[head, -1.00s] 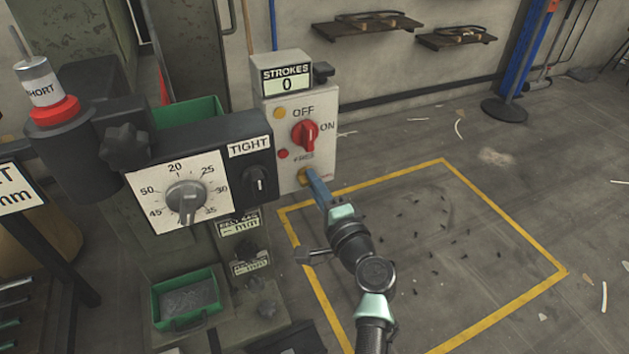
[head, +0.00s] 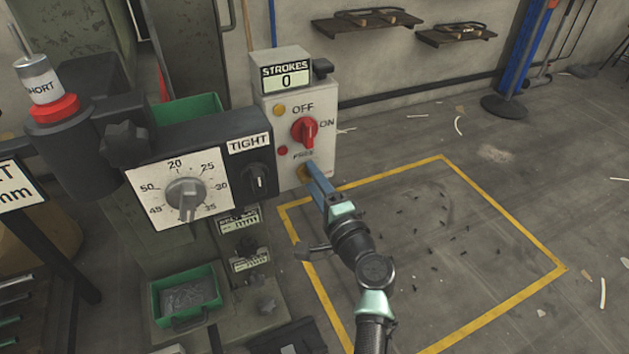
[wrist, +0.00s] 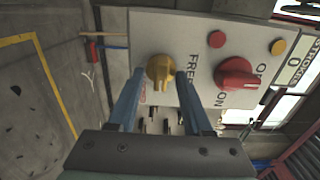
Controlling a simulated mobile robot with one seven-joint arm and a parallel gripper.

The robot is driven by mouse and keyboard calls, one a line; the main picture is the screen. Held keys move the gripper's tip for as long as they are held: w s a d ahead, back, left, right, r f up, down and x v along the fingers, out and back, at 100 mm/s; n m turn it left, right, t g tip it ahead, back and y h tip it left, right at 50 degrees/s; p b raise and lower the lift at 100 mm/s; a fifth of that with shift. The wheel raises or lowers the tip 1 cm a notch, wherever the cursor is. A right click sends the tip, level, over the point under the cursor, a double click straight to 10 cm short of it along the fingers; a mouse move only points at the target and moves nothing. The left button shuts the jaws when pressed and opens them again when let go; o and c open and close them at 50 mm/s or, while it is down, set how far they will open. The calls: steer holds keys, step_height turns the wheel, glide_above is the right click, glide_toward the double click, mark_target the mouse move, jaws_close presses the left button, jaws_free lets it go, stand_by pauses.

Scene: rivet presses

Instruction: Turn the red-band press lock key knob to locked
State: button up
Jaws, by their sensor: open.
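The red-band press (head: 58,112) stands at the left, with a red band round its upper cylinder. Its grey-white control box (head: 325,98) carries a red OFF/ON switch (head: 304,131). Below that is the yellow lock key knob (wrist: 160,68), beside the word FREE in the wrist view. My gripper (wrist: 157,85) is open, its two blue fingers on either side of the yellow knob with gaps showing. In the head view my gripper (head: 312,180) is at the lower part of the box and mostly covers the knob.
A dial panel (head: 185,190) and a TIGHT knob (head: 257,181) stick out left of the control box. A green bin (head: 188,296) sits below. The floor inside the yellow outline (head: 440,235) at the right is clear apart from small dark bits.

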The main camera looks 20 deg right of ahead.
steer(key=s+p, duration=0.3)
steer(key=s, duration=1)
steer(key=shift+d, duration=0.2)
